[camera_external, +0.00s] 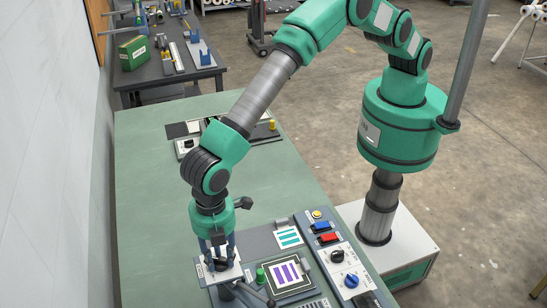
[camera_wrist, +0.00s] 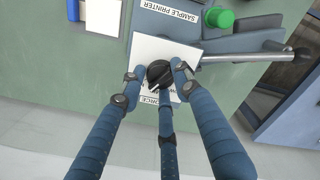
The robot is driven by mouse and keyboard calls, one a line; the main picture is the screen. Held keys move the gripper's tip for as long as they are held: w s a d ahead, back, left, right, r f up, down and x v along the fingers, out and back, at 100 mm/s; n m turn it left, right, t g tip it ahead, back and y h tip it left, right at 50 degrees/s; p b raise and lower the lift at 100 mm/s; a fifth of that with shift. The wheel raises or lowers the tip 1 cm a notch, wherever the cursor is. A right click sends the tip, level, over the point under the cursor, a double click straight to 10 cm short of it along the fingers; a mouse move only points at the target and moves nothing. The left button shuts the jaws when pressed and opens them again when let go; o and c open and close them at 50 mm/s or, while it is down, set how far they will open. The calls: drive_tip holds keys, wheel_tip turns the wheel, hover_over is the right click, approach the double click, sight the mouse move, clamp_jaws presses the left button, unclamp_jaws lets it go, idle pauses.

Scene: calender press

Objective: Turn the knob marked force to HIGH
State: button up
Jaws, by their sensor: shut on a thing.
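The force knob (camera_wrist: 159,73) is black and round with a pointer ridge. It sits on a white plate (camera_wrist: 185,50), with the word FORCE partly showing below it in the wrist view. My three-fingered gripper (camera_wrist: 158,77) points down and is shut on the knob, with fingertips around its sides. The external view shows my gripper (camera_external: 219,258) over the white plate at the table's near left; there the fingers largely hide the knob. The HIGH mark cannot be read, so the knob's setting cannot be told.
Beside the plate are a green knob (camera_wrist: 219,17), a metal lever (camera_wrist: 250,56) and a sample printer label. A panel to the right has a black knob (camera_external: 338,256), a blue knob (camera_external: 351,281), and red (camera_external: 329,238) and blue buttons. The green tabletop (camera_external: 150,200) is clear at left.

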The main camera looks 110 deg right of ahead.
drive_tip(key=shift+s+d+f+m+b, duration=0.15)
drive_tip(key=shift+f+m+b, duration=0.05)
drive_tip(key=shift+m, duration=0.4)
drive_tip(key=shift+s+d+f+m+b, duration=0.15)
drive_tip(key=shift+f+m, duration=0.05)
drive_tip(key=shift+m, duration=0.4)
drive_tip(key=o, duration=1.1)
drive_tip(key=shift+s+r, duration=0.1)
drive_tip(key=shift+a+r, duration=0.1)
drive_tip(key=shift+a, duration=0.05)
drive_tip(key=shift+w+a+r, duration=0.1)
drive_tip(key=shift+w+r, duration=0.15)
drive_tip(key=shift+r, duration=0.35)
wheel_tip(320, 180, up, 11)
drive_tip(key=shift+f, duration=0.15)
